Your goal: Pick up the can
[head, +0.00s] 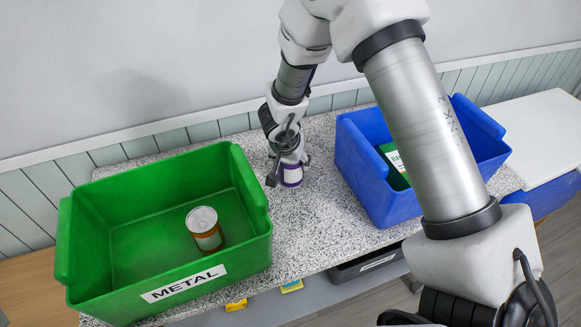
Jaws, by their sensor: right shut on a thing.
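A purple and white can (291,179) stands on the speckled counter (310,226) between the two bins. My right gripper (288,165) reaches down over it from behind and is shut on it, with fingers around its upper part. The can's bottom looks to be at or very near the counter; I cannot tell if it is lifted. A second can (205,229), orange with a pale label and silver lid, stands inside the green bin (190,288) marked METAL. My left gripper is not in view.
A blue bin (364,192) on the right holds a green box (393,163), partly hidden by my right arm. A white surface (537,138) lies at far right. Below the counter are a dark bin (368,264) and small yellow items (237,305).

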